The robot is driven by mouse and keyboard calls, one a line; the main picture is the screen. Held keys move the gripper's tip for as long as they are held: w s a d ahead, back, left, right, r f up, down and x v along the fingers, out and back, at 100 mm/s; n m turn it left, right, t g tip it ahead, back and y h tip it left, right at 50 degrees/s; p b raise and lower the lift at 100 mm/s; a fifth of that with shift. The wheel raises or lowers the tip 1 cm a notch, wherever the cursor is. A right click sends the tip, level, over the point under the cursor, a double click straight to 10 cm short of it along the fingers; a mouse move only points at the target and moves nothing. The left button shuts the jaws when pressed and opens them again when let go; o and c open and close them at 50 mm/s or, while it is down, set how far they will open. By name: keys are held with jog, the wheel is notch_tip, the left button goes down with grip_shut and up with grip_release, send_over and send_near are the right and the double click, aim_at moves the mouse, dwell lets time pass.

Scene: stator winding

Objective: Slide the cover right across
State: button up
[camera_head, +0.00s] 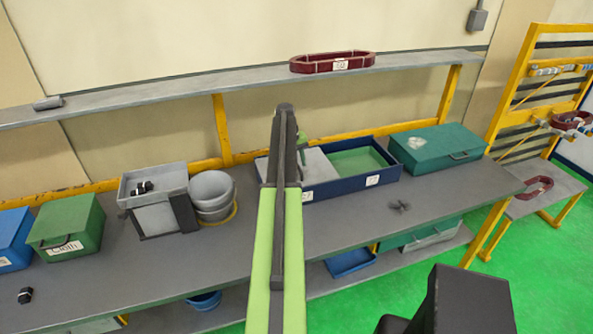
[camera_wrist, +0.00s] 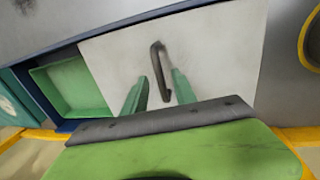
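The cover (camera_head: 318,170) is a flat pale-grey panel on the left part of a long dark-blue box (camera_head: 335,186) on the bench. The box's right part is uncovered and shows a green inside (camera_head: 358,161). In the wrist view, seen the other way round, the cover (camera_wrist: 225,60) fills the middle and the green compartment (camera_wrist: 75,85) lies at left. A dark bar handle (camera_wrist: 158,66) stands on the cover. My gripper (camera_wrist: 161,78) is open, with its green fingers on either side of the handle and gaps visible. In the head view my arm hides the handle and part of the cover.
A teal lidded box (camera_head: 437,147) stands right of the blue box. Grey buckets (camera_head: 212,190) and a grey bin (camera_head: 155,190) stand to its left. A shelf (camera_head: 200,86) runs above, holding a dark-red coil (camera_head: 331,62). The bench front is mostly clear.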

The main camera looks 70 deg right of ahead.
jog(key=shift+r, duration=0.1)
grip_shut()
dwell(1.2)
